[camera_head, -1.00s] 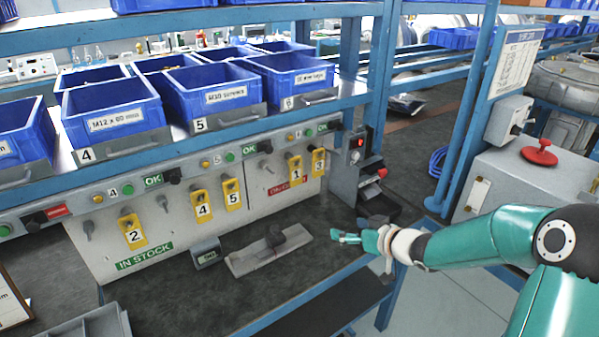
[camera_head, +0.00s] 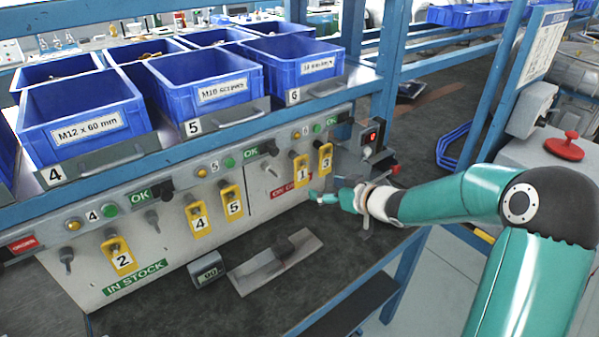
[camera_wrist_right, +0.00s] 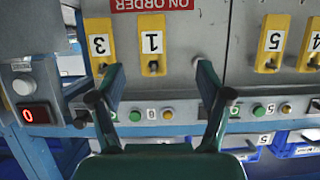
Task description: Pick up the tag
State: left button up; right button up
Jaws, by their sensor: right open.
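Several yellow numbered tags hang on the grey panel. In the head view, tag 2 (camera_head: 122,260) hangs above IN STOCK, tag 4 (camera_head: 200,223) and tag 5 (camera_head: 233,208) hang mid-panel, and tag 1 (camera_head: 302,173) and tag 3 (camera_head: 325,160) hang by the red ON ORDER label. My right gripper (camera_head: 322,197) is close to the panel just below tags 1 and 3. In the upside-down right wrist view, the open, empty fingers (camera_wrist_right: 160,78) spread toward tag 1 (camera_wrist_right: 152,45), with tag 3 (camera_wrist_right: 100,44) beside the left finger. My left gripper is out of view.
Blue bins (camera_head: 202,88) stand on the shelf above the panel. Knobs and lamps line the strip above the tags. A flat metal piece (camera_head: 275,263) and a small display box (camera_head: 208,270) lie on the dark bench. A red-lit device (camera_head: 371,138) stands right of tag 3.

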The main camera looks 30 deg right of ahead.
aim_at(303, 179)
jog(key=x, duration=0.8)
jog(key=shift+d+f, duration=0.2)
jog(key=shift+d, duration=0.2)
jog(key=shift+d+p+x, duration=0.2)
jog(key=shift+p+x, duration=0.45)
jog(key=shift+x, duration=2)
jog(key=shift+f, duration=0.1)
jog(key=c, duration=1.2)
